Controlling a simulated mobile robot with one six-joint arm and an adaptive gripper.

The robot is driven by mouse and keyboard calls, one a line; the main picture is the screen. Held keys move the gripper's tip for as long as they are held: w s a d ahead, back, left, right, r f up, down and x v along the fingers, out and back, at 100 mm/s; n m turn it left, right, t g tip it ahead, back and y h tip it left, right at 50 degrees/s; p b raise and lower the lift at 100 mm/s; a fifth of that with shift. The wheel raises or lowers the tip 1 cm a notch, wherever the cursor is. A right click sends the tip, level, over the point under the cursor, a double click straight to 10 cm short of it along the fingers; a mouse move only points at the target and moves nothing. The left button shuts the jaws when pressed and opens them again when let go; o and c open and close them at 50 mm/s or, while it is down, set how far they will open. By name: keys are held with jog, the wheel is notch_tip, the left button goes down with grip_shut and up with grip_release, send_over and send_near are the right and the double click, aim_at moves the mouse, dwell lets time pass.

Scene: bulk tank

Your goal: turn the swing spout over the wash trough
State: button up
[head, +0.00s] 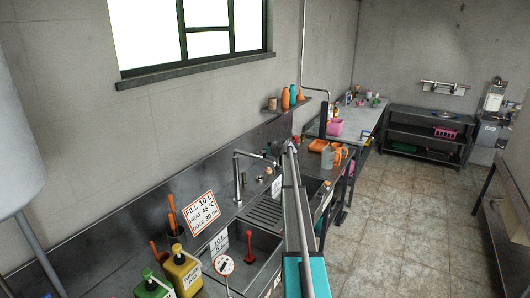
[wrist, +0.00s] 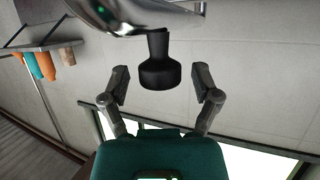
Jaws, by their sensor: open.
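The swing spout (head: 256,155) is a chrome tube on an upright column behind the sink, reaching to the right in the head view. In the wrist view, which is upside down, its chrome body (wrist: 140,14) crosses the top edge, with a black knob (wrist: 160,72) on it. My gripper (wrist: 160,80) is open, one finger on each side of the knob, with visible gaps. The sink has a left basin (head: 238,240) with a red plunger, a ribbed drainboard and a right basin partly hidden by my arm. I cannot tell which basin is the wash trough.
A sign (head: 200,211) stands behind the left basin. Yellow (head: 182,270) and green (head: 152,285) bottles stand at the front left. A wall shelf (head: 312,96) holds orange and teal bottles. A bench (head: 358,112) stands beyond the sink. The tiled floor at right is clear.

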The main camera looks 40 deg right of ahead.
grip_shut()
jog(key=shift+w, duration=0.1)
dwell(0.3)
